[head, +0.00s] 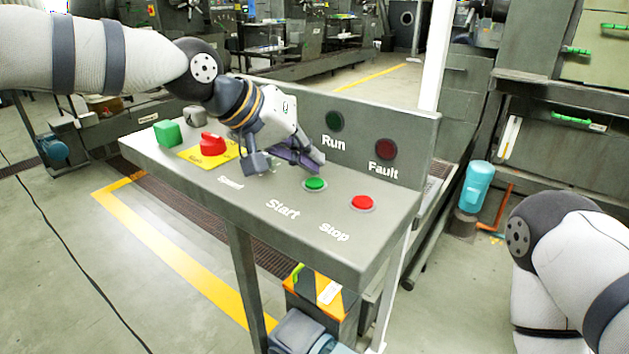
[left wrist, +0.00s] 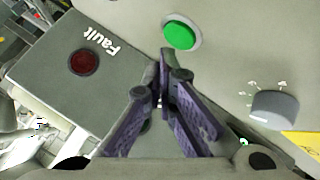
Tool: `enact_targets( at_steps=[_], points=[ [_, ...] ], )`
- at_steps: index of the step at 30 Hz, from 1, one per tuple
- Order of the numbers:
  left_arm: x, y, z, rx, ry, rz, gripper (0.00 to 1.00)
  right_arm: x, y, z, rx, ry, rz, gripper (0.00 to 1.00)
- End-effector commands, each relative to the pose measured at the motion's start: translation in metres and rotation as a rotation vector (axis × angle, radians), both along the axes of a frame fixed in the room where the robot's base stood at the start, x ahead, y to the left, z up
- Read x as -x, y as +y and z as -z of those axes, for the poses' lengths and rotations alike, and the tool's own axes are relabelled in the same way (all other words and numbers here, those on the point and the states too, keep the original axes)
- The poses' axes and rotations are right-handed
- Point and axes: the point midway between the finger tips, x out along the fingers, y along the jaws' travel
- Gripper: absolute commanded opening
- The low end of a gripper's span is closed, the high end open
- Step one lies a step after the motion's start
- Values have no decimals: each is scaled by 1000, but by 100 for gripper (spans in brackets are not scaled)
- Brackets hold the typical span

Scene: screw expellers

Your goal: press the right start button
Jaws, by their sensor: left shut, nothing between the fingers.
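A green start button (head: 316,184) sits on the grey control panel (head: 190,165), behind the word "Start". It also shows in the left wrist view (left wrist: 181,34), just beyond my fingertips. My left gripper (head: 320,163) is shut and empty, reaching over the panel from the left. Its tips are close above and behind the green button in the head view. Whether they touch it I cannot tell. In the left wrist view the closed fingers (left wrist: 164,62) point towards the button, slightly left of it. My right gripper is out of view; only part of the right arm shows.
A red stop button (head: 363,203) is right of the green one. A grey knob (head: 257,163) marked "Speed" and a red switch (head: 212,144) on a yellow plate lie left. The upright back plate carries the Run lamp (head: 335,121) and Fault lamp (head: 387,148).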

Motion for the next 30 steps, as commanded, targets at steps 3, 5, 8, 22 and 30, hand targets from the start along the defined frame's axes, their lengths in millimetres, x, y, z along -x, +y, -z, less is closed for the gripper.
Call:
enact_targets(
  at_steps=[3,5,8,22,30],
  points=[
    [0,0,0,0,0,0,0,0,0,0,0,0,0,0],
    [0,0,0,0,0,0,0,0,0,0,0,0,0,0],
    [0,0,0,0,0,0,0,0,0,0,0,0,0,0],
    [0,0,6,0,-1,0,0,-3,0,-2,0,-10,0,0],
    [0,0,9,0,0,0,0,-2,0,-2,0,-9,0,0]
  ],
)
